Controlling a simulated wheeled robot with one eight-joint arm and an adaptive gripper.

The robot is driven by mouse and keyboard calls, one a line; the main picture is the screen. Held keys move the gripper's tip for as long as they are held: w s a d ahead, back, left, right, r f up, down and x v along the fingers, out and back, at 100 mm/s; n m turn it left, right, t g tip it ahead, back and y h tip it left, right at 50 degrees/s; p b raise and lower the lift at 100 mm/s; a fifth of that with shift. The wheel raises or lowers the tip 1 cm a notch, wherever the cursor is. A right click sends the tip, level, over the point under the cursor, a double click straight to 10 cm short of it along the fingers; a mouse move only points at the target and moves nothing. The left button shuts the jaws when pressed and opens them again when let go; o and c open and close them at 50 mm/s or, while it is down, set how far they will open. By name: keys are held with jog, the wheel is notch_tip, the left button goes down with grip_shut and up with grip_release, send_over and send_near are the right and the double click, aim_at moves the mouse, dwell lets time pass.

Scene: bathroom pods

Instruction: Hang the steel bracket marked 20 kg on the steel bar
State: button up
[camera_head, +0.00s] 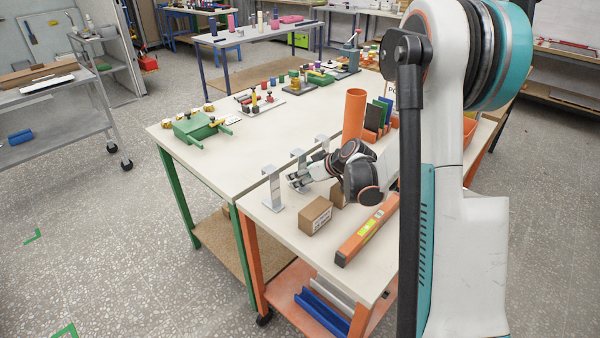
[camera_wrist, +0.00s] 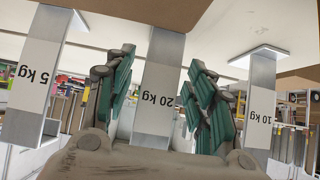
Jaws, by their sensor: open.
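In the wrist view, which is upside down, the steel bracket marked 20 kg (camera_wrist: 158,88) stands between the two green-padded fingers of my gripper (camera_wrist: 160,100). The fingers are open, one on each side, with gaps visible. The bracket marked 5 kg (camera_wrist: 40,75) is to its left and the one marked 10 kg (camera_wrist: 262,105) to its right. In the head view my gripper (camera_head: 295,181) is low over the table by the middle bracket (camera_head: 298,156). Two similar brackets stand at the near end (camera_head: 272,187) and far end (camera_head: 322,141) of the row. I cannot identify the steel bar.
A cardboard box (camera_head: 315,216) and an orange beam (camera_head: 367,231) lie close to my gripper on the table. An orange cylinder (camera_head: 353,115) stands behind. A green tool (camera_head: 200,127) and several small parts are farther left. The tabletop left of the brackets has free room.

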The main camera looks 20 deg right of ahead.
aim_at(303, 166)
jog(key=c, duration=1.2)
jog(key=shift+r+p, duration=0.85)
jog(key=shift+r, duration=0.65)
jog(key=shift+r, duration=0.1)
